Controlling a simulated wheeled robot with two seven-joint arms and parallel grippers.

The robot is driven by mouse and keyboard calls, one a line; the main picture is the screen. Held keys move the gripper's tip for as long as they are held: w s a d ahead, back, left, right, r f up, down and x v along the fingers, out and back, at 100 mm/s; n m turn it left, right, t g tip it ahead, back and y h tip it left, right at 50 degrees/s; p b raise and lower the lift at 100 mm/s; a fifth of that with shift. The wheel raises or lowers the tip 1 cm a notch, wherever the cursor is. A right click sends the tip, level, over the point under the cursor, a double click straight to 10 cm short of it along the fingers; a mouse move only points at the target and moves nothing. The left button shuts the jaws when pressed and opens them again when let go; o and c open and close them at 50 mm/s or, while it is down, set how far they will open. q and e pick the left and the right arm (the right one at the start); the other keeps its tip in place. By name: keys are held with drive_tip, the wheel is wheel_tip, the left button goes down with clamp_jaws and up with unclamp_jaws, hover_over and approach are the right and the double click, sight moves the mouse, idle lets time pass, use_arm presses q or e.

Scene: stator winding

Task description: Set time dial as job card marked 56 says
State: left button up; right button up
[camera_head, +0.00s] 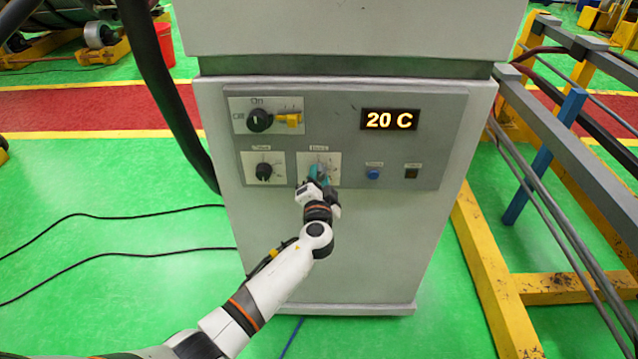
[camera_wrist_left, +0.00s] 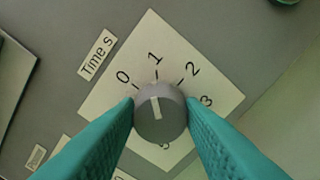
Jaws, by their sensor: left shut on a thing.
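The time dial is a grey round knob (camera_wrist_left: 165,127) with a white line, on a white scale plate (camera_wrist_left: 148,42). The label "Time s" (camera_wrist_left: 96,55) is beside it, and 0, 1, 2 and 3 are readable; lower numbers are partly hidden. The white line points roughly at 1; I cannot tell the exact setting. My left gripper (camera_wrist_left: 160,118) is shut on the knob, one teal finger on each side. In the head view my left gripper (camera_head: 319,178) covers the knob in front of its plate (camera_head: 309,160). No job card shows. My right gripper is out of view.
The cabinet panel (camera_head: 340,98) also carries a display (camera_head: 390,120) reading "20 C", a black rotary switch (camera_head: 259,120), a yellow part (camera_head: 289,120), another dial (camera_head: 263,170), a blue button (camera_head: 373,174) and a small switch (camera_head: 411,173). Yellow and grey frames (camera_head: 500,270) stand right.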

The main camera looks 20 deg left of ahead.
use_arm(q)
drive_tip(key=m, duration=0.2)
drive_tip(key=shift+f+m, duration=0.1)
drive_tip(key=shift+m, duration=0.3)
drive_tip(key=m, duration=0.3)
drive_tip(key=shift+m, duration=0.3)
drive_tip(key=m, duration=0.3)
drive_tip(key=shift+m, duration=0.3)
drive_tip(key=m+p, duration=0.1)
drive_tip(key=m, duration=0.2)
drive_tip(key=shift+m, duration=0.4)
drive_tip(key=m+p, duration=0.1)
drive_tip(key=m, duration=0.2)
drive_tip(key=shift+m, duration=0.3)
drive_tip(key=m+p, duration=0.2)
drive_tip(key=m, duration=0.1)
drive_tip(key=shift+m, duration=0.3)
drive_tip(key=m+p, duration=0.1)
drive_tip(key=m, duration=0.2)
drive_tip(key=shift+a+m+p, duration=0.1)
drive_tip(key=shift+m+p, duration=0.2)
drive_tip(key=shift+p, duration=0.1)
drive_tip(key=shift+m+p, duration=0.7)
drive_tip(key=shift+m, duration=0.9)
drive_tip(key=shift+f+m, duration=0.1)
drive_tip(key=shift+m, duration=0.2)
